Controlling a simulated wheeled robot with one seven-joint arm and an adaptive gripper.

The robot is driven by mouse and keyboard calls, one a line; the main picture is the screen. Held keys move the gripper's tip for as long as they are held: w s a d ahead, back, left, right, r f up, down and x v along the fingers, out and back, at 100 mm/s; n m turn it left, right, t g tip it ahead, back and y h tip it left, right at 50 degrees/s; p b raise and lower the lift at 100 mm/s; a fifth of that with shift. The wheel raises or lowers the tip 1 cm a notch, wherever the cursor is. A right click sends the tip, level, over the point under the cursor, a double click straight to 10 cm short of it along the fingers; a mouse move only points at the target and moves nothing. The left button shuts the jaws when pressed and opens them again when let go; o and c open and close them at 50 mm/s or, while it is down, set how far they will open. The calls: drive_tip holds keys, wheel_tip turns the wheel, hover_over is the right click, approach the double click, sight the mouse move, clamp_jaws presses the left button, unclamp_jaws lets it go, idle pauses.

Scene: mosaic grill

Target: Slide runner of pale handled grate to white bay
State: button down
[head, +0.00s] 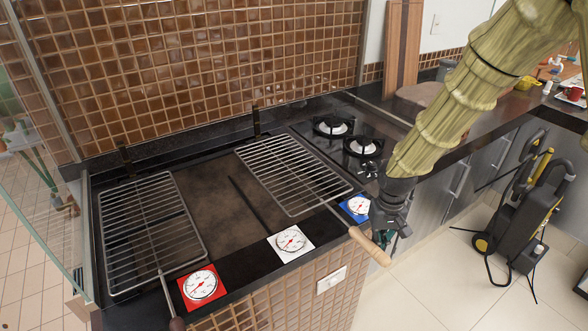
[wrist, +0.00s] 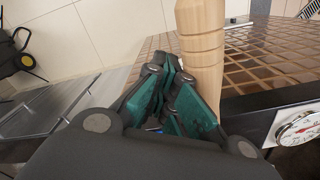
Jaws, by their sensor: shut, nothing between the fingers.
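The pale handled grate (head: 293,173) is a wire rack on the right half of the grill, with its pale wooden handle (head: 370,247) sticking out past the front edge. Its front end is near the blue dial square (head: 357,206). The white bay has a white dial square (head: 291,243) on the front ledge, left of the handle. My gripper (head: 385,237) is shut and empty beside the handle. In the wrist view the handle (wrist: 202,40) stands just right of my closed teal fingers (wrist: 176,75); I cannot tell whether they touch.
A second grate (head: 152,232) with a dark handle (head: 176,323) lies at left by a red dial square (head: 201,286). Bare grill floor and a dark bar (head: 248,203) lie between the grates. Gas burners (head: 333,127) are at back right. A pressure washer (head: 520,215) stands at right.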

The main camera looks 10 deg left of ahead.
drive_tip(key=s+a+p, duration=0.3)
drive_tip(key=s+a, duration=1.1)
drive_tip(key=a, duration=0.4)
idle(4.4)
drive_tip(key=shift+w+d, duration=0.1)
drive_tip(key=shift+d, duration=0.1)
wheel_tip(320, 180, up, 8)
drive_tip(key=w+d+p, duration=0.1)
drive_tip(key=p, duration=0.5)
drive_tip(key=shift+d+p, duration=0.15)
drive_tip(key=shift+p, duration=0.2)
idle(0.4)
